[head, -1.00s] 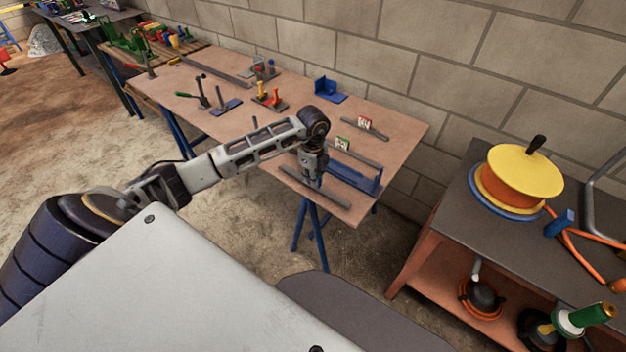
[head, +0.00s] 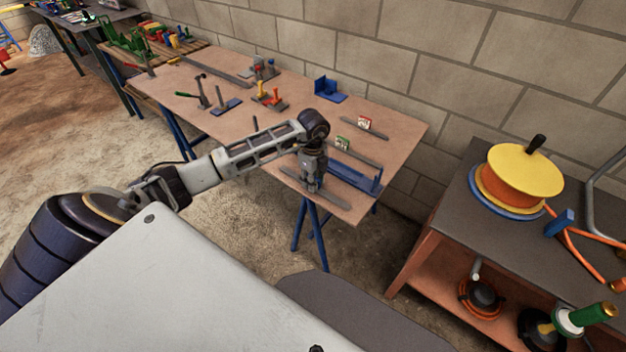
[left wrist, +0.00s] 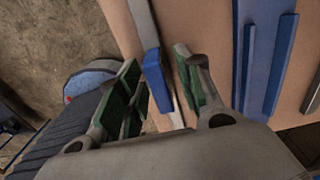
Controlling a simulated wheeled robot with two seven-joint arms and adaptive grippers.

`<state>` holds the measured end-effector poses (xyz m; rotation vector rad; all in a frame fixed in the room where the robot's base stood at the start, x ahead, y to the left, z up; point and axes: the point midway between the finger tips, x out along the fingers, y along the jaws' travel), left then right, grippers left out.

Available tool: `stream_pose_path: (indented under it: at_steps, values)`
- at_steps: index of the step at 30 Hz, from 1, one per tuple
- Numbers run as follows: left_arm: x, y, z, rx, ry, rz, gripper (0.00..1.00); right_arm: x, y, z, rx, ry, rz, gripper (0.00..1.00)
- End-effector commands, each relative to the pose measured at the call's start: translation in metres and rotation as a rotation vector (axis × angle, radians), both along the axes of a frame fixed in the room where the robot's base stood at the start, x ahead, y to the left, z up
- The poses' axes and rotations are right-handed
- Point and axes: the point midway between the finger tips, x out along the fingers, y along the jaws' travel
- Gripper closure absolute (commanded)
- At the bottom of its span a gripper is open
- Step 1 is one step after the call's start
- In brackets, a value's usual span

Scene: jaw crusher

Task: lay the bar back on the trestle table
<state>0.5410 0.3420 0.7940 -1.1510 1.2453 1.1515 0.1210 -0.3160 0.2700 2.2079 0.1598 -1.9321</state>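The bar (head: 335,197) is long, flat and grey. In the head view it lies along the front right edge of the trestle table (head: 395,140). My left gripper (head: 312,188) is over the middle of the bar, pointing down and hiding part of it. In the left wrist view its two green-padded fingers (left wrist: 163,85) stand apart, one on each side of the bar (left wrist: 140,18). A blue section on the bar shows between them, with a gap by the right finger. My right gripper is not in view.
A blue channel piece (head: 358,180) lies just behind the bar, and also shows in the left wrist view (left wrist: 262,60). Cards and thin strips, a blue bracket (head: 328,90) and several clamps are farther back. A bench with a yellow reel (head: 525,172) stands at the right.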

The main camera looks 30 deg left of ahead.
Motion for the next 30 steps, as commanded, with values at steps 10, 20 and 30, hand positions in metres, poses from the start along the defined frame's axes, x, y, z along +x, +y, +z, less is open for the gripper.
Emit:
stream_pose_path:
  at_steps: [10, 20, 30]
  values:
    - [0.0, 0.0, 0.01, 0.0, -0.001, 0.0, 0.64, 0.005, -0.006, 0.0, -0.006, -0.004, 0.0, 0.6]
    - [0.001, 0.0, 0.051, 0.001, -0.003, -0.001, 0.64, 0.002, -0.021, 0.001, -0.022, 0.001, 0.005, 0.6]
    - [0.001, 0.001, 0.101, 0.001, -0.003, 0.001, 0.64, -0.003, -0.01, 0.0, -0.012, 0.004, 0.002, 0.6]
